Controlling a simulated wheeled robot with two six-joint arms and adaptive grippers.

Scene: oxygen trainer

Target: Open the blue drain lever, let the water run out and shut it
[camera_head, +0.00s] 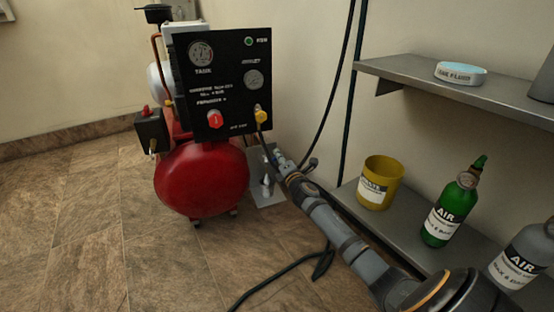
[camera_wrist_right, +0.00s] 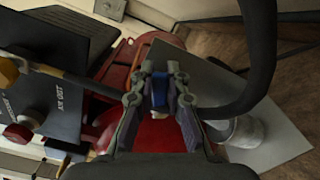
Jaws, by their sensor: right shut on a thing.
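The red compressor tank (camera_head: 200,178) stands on the tiled floor, with a black gauge panel (camera_head: 228,95) above it. My right gripper (camera_head: 272,158) reaches in beside the tank's right side, below the panel. In the right wrist view, my right gripper (camera_wrist_right: 161,78) has its fingers closed on both sides of the blue drain lever (camera_wrist_right: 159,92), with the red tank just behind. The lever's angle is hard to tell, and the valve under it is mostly hidden by the fingers. No running water can be made out. My left gripper is not in view.
A grey plate (camera_wrist_right: 285,147) with a pale cylindrical cup (camera_wrist_right: 247,132) lies beside the tank. A dark hose (camera_wrist_right: 253,75) passes close to my right gripper. A shelf (camera_head: 345,194) at right holds a yellow bucket (camera_head: 379,184) and a green air bottle (camera_head: 452,208). Floor at left is clear.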

